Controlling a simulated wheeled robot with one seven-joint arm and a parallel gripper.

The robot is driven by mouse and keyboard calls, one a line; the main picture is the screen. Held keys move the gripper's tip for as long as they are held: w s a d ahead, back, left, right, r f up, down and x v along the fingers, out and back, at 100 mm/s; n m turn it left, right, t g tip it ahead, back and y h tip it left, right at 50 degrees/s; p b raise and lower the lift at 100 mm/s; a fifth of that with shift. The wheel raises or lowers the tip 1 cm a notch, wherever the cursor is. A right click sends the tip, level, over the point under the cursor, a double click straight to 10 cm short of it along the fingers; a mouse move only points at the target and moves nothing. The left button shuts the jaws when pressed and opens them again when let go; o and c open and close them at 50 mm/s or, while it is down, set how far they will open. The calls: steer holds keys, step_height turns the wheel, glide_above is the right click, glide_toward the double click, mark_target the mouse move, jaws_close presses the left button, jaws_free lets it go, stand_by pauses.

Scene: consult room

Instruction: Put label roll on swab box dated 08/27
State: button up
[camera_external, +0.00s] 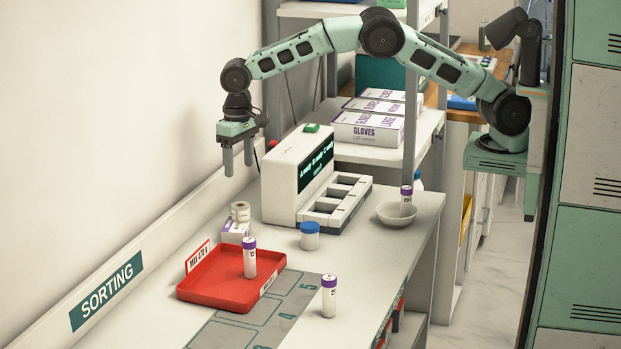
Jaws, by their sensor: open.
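A small roll (240,211), pale with a tan core, looks like the label roll. It appears to rest on a small white and purple box (233,232) behind the red tray; I cannot tell for sure whether it sits on top or just behind. The box may be a swab box, but its print and any date are too small to read. My gripper (238,170) points down with its fingers apart and empty. It hangs above the roll in the picture, clear of it.
A red tray (190,291) holds a purple-capped tube (249,262); another tube (329,298) stands on the counter. A white device (285,185) stands behind. A blue-lidded jar (310,238) and a bowl (396,217) are at right. Glove boxes (366,130) lie on the back shelf.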

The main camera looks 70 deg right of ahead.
steer(key=s+d+r+n+y, duration=0.1)
steer(key=s+r+n, duration=0.25)
steer(key=s, duration=0.85)
steer(key=s+d+r+n+y, duration=0.15)
steer(key=s+r, duration=0.35)
steer(key=s, duration=0.8)
steer(key=s+d+f+n+h, duration=0.1)
steer(key=s+d+n, duration=0.1)
steer(key=s, duration=0.6)
steer(key=s+d+f+n+h, duration=0.1)
steer(key=s+d+n, duration=0.2)
steer(key=s, duration=0.6)
steer(key=shift+d+f, duration=0.35)
steer(key=shift+d, duration=0.75)
